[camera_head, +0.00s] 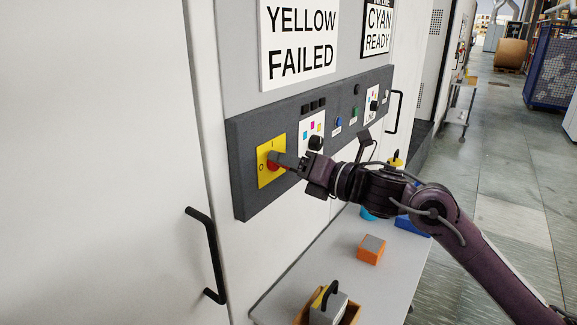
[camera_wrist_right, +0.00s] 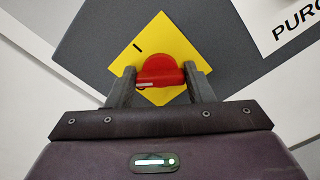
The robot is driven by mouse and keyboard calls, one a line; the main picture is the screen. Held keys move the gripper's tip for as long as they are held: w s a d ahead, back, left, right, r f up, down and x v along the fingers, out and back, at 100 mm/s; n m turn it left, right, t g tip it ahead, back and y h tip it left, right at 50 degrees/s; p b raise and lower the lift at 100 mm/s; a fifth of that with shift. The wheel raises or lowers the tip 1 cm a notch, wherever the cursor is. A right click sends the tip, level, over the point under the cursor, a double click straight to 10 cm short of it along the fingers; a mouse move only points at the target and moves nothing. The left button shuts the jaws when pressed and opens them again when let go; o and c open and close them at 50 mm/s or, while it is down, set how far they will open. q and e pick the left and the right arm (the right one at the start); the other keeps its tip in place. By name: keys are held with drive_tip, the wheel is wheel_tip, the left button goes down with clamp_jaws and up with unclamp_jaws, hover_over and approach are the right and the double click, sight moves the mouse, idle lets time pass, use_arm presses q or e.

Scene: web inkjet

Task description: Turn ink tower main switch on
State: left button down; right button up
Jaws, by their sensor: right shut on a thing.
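The main switch is a red rotary knob (camera_wrist_right: 160,71) on a yellow plate (camera_head: 264,178) at the left end of the dark grey control panel (camera_head: 243,136). The plate carries an "I" mark at its top and an "O" mark at its left. My right gripper (camera_head: 277,164) reaches in from the right and is shut on the red knob. In the right wrist view the two fingers (camera_wrist_right: 158,86) stand on either side of the knob, and a pale line shows on its lower left. The fingers hide part of the knob in the head view. My left gripper is not in view.
Signs above read "YELLOW FAILED" (camera_head: 298,40) and "CYAN READY" (camera_head: 378,26). Further right on the panel sit a black selector knob (camera_head: 316,143) and small buttons. Below, a grey shelf (camera_head: 330,262) holds an orange block (camera_head: 371,249) and a wooden box. A black door handle (camera_head: 207,254) sticks out at left.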

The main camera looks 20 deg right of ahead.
drive_tip(key=m, duration=0.5)
drive_tip(key=m+p, duration=0.1)
drive_tip(key=m, duration=0.4)
drive_tip(key=shift+w+d+f, duration=0.1)
drive_tip(key=shift+d+f, duration=0.05)
idle(0.5)
drive_tip(key=o, duration=1)
drive_tip(key=b+v, duration=0.3)
drive_tip(key=v, duration=0.4)
drive_tip(key=shift+s+d, duration=0.25)
drive_tip(key=shift+s, duration=0.1)
drive_tip(key=shift+f, duration=0.1)
